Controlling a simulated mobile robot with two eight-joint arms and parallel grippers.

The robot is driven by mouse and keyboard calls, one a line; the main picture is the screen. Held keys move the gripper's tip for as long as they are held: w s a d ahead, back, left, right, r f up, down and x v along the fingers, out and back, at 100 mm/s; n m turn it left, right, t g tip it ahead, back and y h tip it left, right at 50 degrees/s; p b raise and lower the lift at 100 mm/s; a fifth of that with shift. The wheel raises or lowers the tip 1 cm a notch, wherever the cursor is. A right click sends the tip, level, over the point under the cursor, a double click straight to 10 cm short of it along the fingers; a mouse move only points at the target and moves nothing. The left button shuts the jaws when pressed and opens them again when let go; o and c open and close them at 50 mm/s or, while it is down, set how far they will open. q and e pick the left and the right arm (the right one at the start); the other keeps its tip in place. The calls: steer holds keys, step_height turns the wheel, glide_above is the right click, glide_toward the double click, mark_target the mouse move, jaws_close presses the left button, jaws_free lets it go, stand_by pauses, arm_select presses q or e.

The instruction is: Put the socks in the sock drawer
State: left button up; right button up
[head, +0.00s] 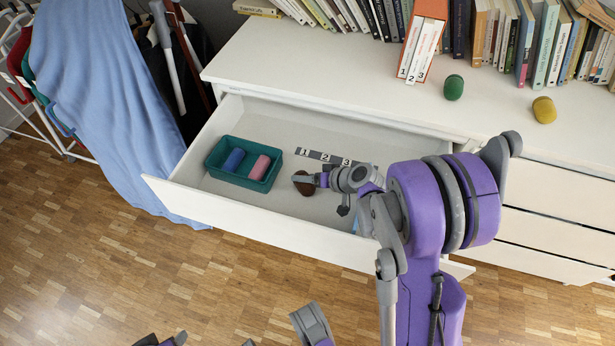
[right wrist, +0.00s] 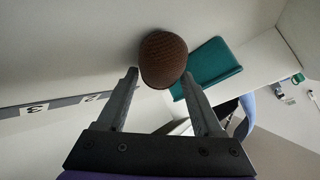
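A brown rolled sock (head: 303,183) is inside the open drawer (head: 255,215), right of the teal bin. My right gripper (head: 308,180) reaches into the drawer with its fingers on either side of this sock. The right wrist view shows the brown sock (right wrist: 163,60) at the fingertips, apparently pinched between them. Inside the teal bin (head: 262,183) lie a blue sock (head: 233,161) and a pink sock (head: 259,167). A green sock (head: 453,87) and a mustard sock (head: 544,109) stand on the dresser top.
A strip numbered 1, 2, 3 (head: 325,157) lies behind the sock in the drawer. Books (head: 420,45) line the back of the dresser top (head: 330,75). Blue cloth (head: 100,100) hangs at the left, close to the drawer's corner. Closed drawers (head: 555,230) are at the right.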

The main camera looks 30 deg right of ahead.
steer(key=shift+s+d+r, duration=0.1)
steer(key=shift+s+r, duration=0.15)
steer(key=shift+r, duration=0.15)
steer(key=p+v, duration=0.3)
steer(key=v, duration=0.8)
steer(key=shift+s+r, duration=0.1)
stand_by(0.7)
